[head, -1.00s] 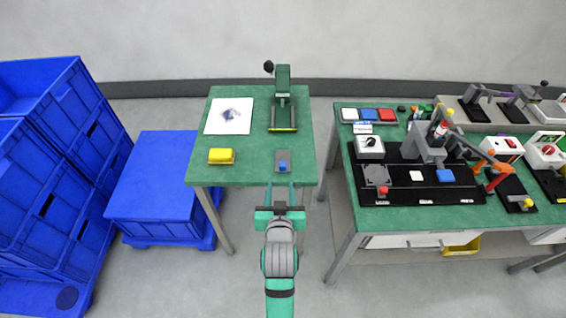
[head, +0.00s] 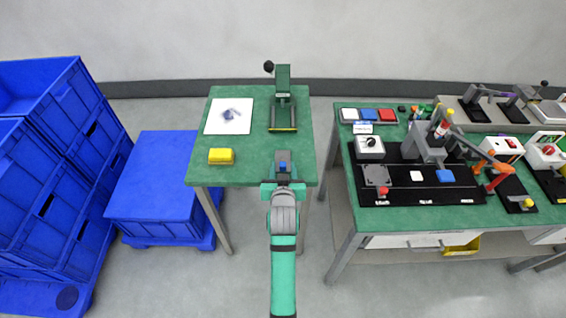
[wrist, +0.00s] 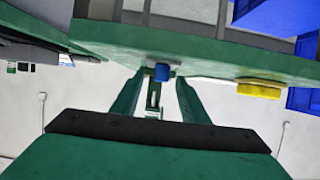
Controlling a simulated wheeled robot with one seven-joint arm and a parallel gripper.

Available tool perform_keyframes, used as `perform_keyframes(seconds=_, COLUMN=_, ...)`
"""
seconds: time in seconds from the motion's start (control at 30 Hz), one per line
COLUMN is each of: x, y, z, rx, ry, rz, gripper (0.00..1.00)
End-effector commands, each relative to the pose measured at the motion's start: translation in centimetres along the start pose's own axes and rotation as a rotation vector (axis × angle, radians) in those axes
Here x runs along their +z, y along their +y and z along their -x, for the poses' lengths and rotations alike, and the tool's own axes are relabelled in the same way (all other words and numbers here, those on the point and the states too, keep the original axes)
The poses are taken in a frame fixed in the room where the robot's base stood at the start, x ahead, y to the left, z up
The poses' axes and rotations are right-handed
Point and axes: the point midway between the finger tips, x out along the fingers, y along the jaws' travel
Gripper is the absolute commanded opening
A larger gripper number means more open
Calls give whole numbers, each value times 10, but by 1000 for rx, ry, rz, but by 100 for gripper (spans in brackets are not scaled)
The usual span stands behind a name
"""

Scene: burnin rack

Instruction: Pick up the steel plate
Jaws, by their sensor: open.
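A grey plate (head: 282,156) with a small blue knob (head: 282,167) lies near the front edge of the small green table; I take it as the steel plate. The blue knob also shows in the wrist view (wrist: 162,72). My gripper (head: 283,181) is at the table's front edge, right in front of the plate. In the wrist view its two green fingers (wrist: 157,95) are apart with nothing between them, and the blue knob is just beyond their tips. In the head view my gripper covers the plate's near end.
A yellow block (head: 221,156) lies left of the plate on the small table (head: 250,175). A white sheet (head: 214,125) and a green press (head: 283,95) are behind. A larger workbench (head: 440,215) with fixtures stands right, blue crates (head: 160,185) left.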

Motion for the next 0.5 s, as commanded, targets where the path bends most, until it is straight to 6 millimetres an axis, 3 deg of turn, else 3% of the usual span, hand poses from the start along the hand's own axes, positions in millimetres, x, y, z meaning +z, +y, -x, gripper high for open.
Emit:
perform_keyframes(seconds=0.33, x=0, y=0, z=-10, rx=1, ry=-1, rz=-1, gripper=41)
perform_keyframes(seconds=0.37, x=0, y=0, z=-10, rx=1, ry=-1, rz=-1, gripper=38)
perform_keyframes(seconds=0.5, x=0, y=0, z=-9, rx=1, ry=-1, rz=-1, gripper=5)
